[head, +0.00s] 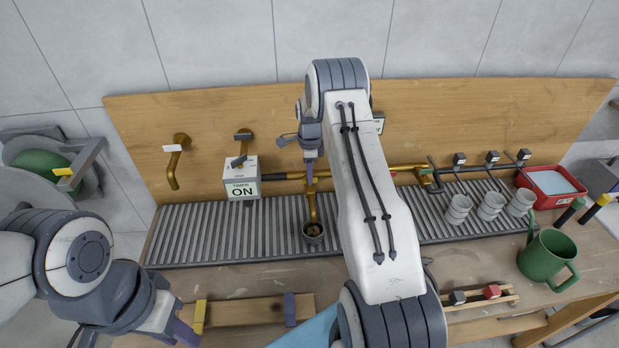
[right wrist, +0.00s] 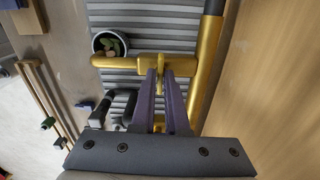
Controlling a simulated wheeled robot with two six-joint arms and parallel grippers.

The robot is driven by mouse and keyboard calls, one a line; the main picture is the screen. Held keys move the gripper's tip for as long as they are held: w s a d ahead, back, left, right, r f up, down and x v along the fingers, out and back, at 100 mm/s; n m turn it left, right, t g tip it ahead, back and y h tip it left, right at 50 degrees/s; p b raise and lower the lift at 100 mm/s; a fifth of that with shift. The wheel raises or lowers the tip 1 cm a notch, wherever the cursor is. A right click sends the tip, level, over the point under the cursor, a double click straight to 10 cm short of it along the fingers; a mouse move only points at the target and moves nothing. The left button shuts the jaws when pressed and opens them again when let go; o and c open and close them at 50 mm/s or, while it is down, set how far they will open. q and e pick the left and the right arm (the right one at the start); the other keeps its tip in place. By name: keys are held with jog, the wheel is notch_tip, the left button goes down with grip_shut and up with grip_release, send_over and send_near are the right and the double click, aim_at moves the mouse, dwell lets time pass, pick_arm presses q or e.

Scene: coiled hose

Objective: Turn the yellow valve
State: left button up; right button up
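The yellow valve (right wrist: 160,76) is a small yellow handle on a brass pipe fitting, seen in the right wrist view. The two purple fingers of my right gripper (right wrist: 160,88) lie close on either side of it and appear shut on it. In the head view my right gripper (head: 310,160) hangs down in front of the wooden back board, and my right arm hides part of the pipe. My left gripper (head: 186,332) is at the lower left, empty-looking and apart from the valve; its finger gap is not clear.
A brass spout (right wrist: 115,61) reaches over a small pot (head: 313,232) on the slatted grey rack (head: 215,232). A timer box (head: 242,182) reads ON.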

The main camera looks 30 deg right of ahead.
jog(key=shift+o, duration=0.6)
jog(key=shift+w+a, duration=0.1)
jog(key=shift+a, duration=0.15)
jog(key=shift+d, duration=0.2)
jog(key=shift+r+p, duration=2.2)
jog(key=shift+r, duration=1.35)
